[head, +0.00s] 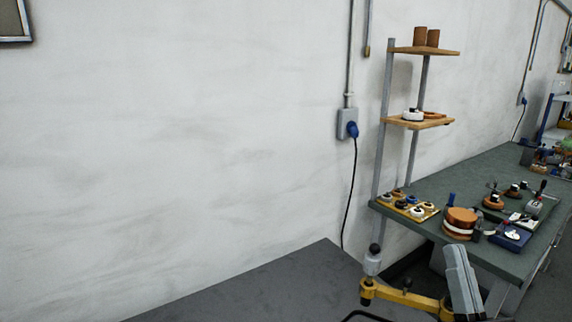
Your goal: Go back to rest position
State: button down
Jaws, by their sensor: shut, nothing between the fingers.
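My gripper is not in the head view, so its fingers and anything near them cannot be seen. The view faces a pale wall with a green-topped workbench (497,178) at the right.
A shelf stand with wooden boards (418,122) rises at the bench's left end. The bench holds a tray of small round parts (408,205), a copper-coloured roll (460,222) and several tools. A blue plug (352,129) hangs a cable down the wall. A dark grey surface (265,293) is bare below.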

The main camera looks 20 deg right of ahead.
jog(key=s+a+f+n+g+y, duration=0.2)
jog(key=s+a+f+n+y, duration=0.1)
jog(key=s+a+f, duration=0.3)
jog(key=s+a+f+n+g+y, duration=0.3)
jog(key=s+a+f+y, duration=0.1)
jog(key=f, duration=0.4)
jog(key=s+a+f+g, duration=0.2)
jog(key=s+f, duration=0.3)
jog(key=s, duration=0.3)
jog(key=s+a+f+m+g, duration=0.1)
jog(key=s+a+f+g, duration=0.2)
jog(key=s, duration=0.6)
jog(key=shift+f+g+h+b, duration=0.3)
jog(key=shift+f+g+b, duration=0.1)
jog(key=shift+f, duration=0.5)
jog(key=shift+a, duration=0.1)
